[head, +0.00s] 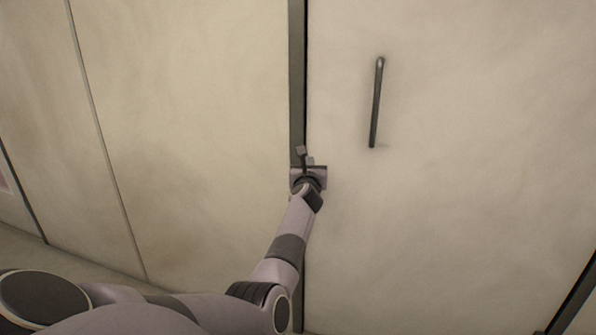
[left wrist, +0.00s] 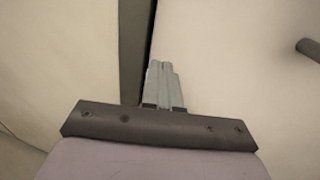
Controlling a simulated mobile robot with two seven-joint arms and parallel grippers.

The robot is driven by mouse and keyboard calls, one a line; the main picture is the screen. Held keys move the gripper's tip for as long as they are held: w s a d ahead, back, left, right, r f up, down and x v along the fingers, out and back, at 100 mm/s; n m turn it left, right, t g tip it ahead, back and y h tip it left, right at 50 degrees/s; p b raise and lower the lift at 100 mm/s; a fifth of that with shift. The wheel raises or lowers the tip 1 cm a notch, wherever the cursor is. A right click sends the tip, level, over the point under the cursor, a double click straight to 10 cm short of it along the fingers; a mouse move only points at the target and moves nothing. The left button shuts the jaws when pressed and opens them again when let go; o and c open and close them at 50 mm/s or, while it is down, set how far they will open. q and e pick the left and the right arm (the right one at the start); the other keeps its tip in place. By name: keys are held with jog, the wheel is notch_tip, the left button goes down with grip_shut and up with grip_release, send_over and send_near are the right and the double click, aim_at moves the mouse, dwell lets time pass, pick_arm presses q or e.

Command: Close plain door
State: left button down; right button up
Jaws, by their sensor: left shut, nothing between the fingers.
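The plain door (head: 460,200) is a pale, blotchy panel filling the right of the head view. It carries a dark vertical bar handle (head: 376,103), whose lower end also shows at the right edge of the left wrist view (left wrist: 309,50). A dark grey upright strip (head: 297,70) runs along the door's left edge, with a thin black line between them. My left gripper (head: 304,155) is at this edge, below and left of the handle. Its fingers (left wrist: 161,72) are together and empty, in front of the seam; I cannot tell whether they touch the door.
A pale wall (head: 190,120) with a thin vertical seam lies left of the strip. A strip of floor (head: 75,258) shows at the lower left. A dark edge (head: 575,295) crosses the lower right corner. The door's face around the handle is clear.

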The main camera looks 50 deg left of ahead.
pick_arm(q)
jog(key=s+d+p, duration=0.3)
jog(key=s+p, duration=0.1)
jog(key=s, duration=0.3)
jog(key=shift+d+p, duration=0.3)
jog(key=shift+d, duration=0.05)
jog(key=shift+f, duration=0.1)
